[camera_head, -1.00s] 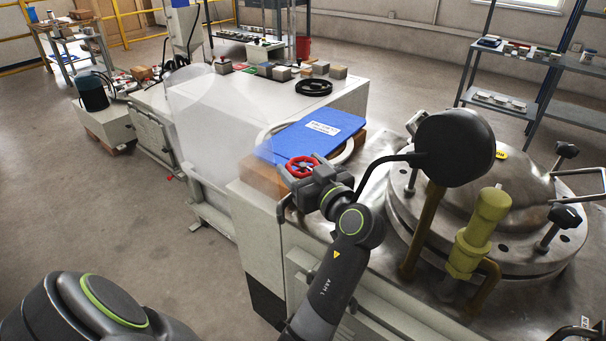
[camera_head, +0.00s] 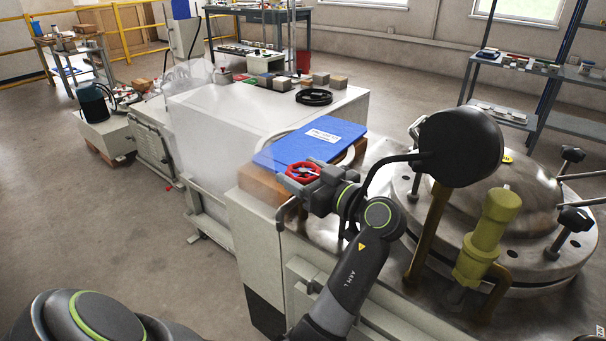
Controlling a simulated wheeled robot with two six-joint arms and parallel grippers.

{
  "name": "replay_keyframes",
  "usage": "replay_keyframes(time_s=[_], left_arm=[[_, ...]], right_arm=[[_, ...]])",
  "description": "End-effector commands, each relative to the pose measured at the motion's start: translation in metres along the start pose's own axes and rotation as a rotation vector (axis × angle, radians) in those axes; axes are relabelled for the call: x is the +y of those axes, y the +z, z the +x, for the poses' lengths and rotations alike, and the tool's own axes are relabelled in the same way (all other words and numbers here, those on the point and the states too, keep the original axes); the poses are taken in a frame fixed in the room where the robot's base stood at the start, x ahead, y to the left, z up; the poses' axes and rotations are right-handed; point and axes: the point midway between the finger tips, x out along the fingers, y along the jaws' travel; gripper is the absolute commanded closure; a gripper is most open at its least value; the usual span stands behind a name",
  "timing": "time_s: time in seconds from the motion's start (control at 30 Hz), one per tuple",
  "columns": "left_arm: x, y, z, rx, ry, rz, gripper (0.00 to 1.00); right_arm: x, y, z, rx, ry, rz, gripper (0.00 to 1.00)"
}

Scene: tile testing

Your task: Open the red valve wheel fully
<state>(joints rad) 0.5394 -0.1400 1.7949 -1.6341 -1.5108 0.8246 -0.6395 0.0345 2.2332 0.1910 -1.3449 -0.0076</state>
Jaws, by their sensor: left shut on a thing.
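The red valve wheel (camera_head: 303,170) is at the front edge of the machine top, in front of a blue folder with a white label (camera_head: 309,143). My left gripper (camera_head: 299,177) is at the wheel, its fingers shut on the wheel's rim. The gripper body hides the near side of the wheel and whatever it is mounted on. My right gripper is out of the picture.
A black round-headed fitting (camera_head: 460,148) and a yellow-green valve body (camera_head: 487,236) stand close to the right of my left arm. Behind them is a large bolted steel lid (camera_head: 540,215). A pale cabinet (camera_head: 250,115) with small blocks and a black coil (camera_head: 314,97) lies beyond.

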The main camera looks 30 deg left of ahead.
Motion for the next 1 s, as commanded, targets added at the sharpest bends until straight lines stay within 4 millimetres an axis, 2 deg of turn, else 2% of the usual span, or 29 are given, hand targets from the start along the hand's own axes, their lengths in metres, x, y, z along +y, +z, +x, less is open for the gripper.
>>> replay_keyframes(time_s=[0.13,0.17,0.3,0.57,0.67,0.77,1.0], left_arm=[[0.001,-0.004,0.000,0.008,0.004,-0.005,0.57],[0.001,-0.004,0.000,0.007,0.004,-0.005,0.31],[0.001,-0.003,0.000,0.005,0.003,-0.004,0.13],[0.000,-0.001,0.000,0.002,0.002,-0.002,0.12],[0.000,-0.006,0.000,0.002,0.002,-0.003,0.12],[0.000,-0.020,0.000,0.003,0.002,-0.006,0.12],[0.001,-0.068,0.000,0.003,0.003,-0.008,0.12]], right_arm=[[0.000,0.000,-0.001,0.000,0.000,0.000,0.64],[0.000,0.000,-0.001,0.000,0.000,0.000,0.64],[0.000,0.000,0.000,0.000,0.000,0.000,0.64],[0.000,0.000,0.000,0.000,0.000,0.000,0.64],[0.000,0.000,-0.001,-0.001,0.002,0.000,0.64],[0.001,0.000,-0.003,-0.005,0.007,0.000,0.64],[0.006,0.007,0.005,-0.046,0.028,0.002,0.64]])
